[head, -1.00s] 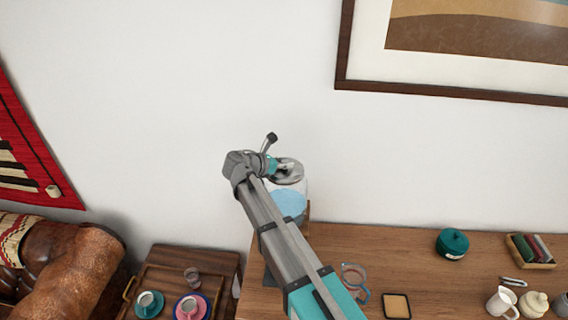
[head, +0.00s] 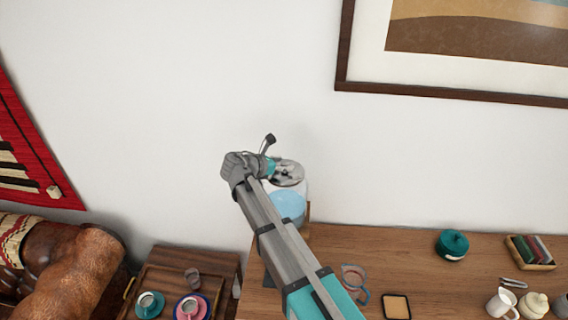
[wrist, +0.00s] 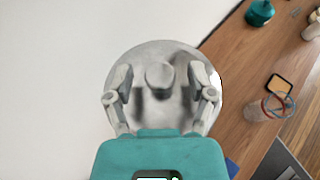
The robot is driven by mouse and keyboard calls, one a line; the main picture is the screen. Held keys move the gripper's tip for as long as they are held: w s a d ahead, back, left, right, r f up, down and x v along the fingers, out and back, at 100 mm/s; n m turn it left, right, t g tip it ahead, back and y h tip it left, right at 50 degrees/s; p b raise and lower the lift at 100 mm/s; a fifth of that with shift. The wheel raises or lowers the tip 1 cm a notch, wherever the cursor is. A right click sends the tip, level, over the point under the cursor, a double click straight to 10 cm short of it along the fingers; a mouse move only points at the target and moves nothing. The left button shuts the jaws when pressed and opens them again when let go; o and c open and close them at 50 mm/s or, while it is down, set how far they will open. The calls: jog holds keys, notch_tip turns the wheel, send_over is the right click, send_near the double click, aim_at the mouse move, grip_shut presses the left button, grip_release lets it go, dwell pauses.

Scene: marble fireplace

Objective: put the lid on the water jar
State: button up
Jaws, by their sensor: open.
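The water jar (head: 290,206) is clear glass with blue water inside and stands at the left end of the wooden table by the wall. The round grey metallic lid (head: 288,168) is at the jar's mouth and looks roughly level; whether its whole rim is seated cannot be told. In the wrist view the lid (wrist: 152,54) fills the middle, with its knob (wrist: 160,76) between my fingers. My gripper (wrist: 161,92) is open, with a gap on each side of the knob. My arm hides part of the jar in the head view.
The wooden table (head: 410,262) holds a teal pot (head: 452,244), a glass cup (head: 354,277), a square coaster (head: 396,305) and a white pitcher (head: 501,302). A low side table with cups stands at left. The white wall is close behind the jar.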

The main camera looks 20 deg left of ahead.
jog(key=p+v, duration=0.4)
jog(key=v, duration=0.7)
jog(key=shift+s, duration=0.2)
jog(key=shift+w+f, duration=0.1)
dwell(0.4)
jog(key=m+g, duration=0.3)
jog(key=m, duration=0.2)
send_near(299, 177)
jog(key=w+d+f, duration=0.2)
jog(key=d, duration=0.5)
jog(key=d+f+m+g, duration=0.4)
jog(key=d+m, duration=0.4)
jog(key=d, duration=0.6)
jog(key=s+d+f+m+g+y, duration=0.2)
jog(key=s+d+m, duration=0.3)
jog(key=d+m, duration=0.3)
jog(key=s+d+f+m+g+y, duration=0.2)
jog(key=s+d+m+y, duration=0.3)
jog(key=d, duration=0.9)
jog(key=s+m, duration=0.1)
jog(key=m, duration=0.2)
